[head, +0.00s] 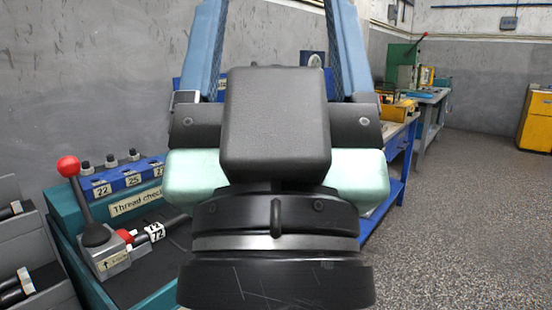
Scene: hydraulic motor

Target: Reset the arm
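My gripper (275,20) fills the middle of the head view, seen from behind and close up. Its two blue fingers point up and stand wide apart, with only the grey wall and background things showing between them. The tips run up to or past the top edge of the picture. I see nothing held in the part that shows. The black and pale green wrist parts below the fingers are mine and hide much of the bench behind.
At left stands a teal thread checker (135,204) with a red-knobbed lever (80,190) and numbered blue rack (110,183). Grey holders (35,255) stand at far left. A blue workbench (398,150) is behind on the right. A yellow cabinet (536,120) is far right. The speckled floor (460,220) is clear.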

